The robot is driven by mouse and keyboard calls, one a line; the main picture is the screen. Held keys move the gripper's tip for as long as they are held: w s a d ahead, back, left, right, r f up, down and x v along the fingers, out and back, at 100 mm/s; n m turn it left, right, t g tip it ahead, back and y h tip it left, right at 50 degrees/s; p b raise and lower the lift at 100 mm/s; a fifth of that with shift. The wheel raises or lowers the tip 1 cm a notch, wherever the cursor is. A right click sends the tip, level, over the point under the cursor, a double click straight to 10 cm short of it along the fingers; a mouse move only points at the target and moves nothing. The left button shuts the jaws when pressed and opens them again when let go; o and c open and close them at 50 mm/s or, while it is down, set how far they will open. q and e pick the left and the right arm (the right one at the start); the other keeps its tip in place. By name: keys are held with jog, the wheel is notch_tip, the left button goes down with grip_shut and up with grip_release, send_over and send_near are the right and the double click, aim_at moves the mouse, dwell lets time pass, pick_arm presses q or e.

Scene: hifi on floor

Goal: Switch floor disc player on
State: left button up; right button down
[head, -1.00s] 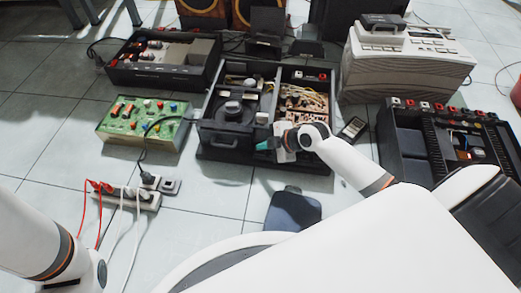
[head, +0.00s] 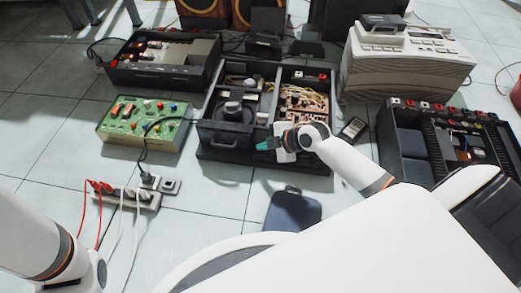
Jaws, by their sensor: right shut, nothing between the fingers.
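The floor disc player (head: 233,140) is an open black box in the middle of the head view, with a round disc mechanism in its left bay and wiring and a brown board in its right bay. My right gripper (head: 263,146) has teal fingertips and is shut and empty at the player's front side, right of the front handle. I cannot tell whether the tips touch the player. The gripper and wrist hide part of the front panel, and no switch can be made out. My left arm enters at lower left; its gripper is out of view.
A green circuit board (head: 143,122) and a black open unit (head: 165,58) lie to the left. A power strip (head: 128,197) with red and white cables lies at lower left. A beige machine (head: 405,62) and another open black unit (head: 447,140) stand to the right. Tiles in front are partly clear.

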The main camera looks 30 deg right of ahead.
aim_at(264, 153)
jog(key=shift+f, duration=0.1)
dwell(0.4)
jog(key=shift+f, duration=0.35)
jog(key=shift+r+p, duration=0.4)
jog(key=shift+r, duration=0.05)
dwell(0.4)
notch_tip(264, 153, up, 6)
jog(key=p, duration=0.6)
jog(key=shift+r, duration=0.1)
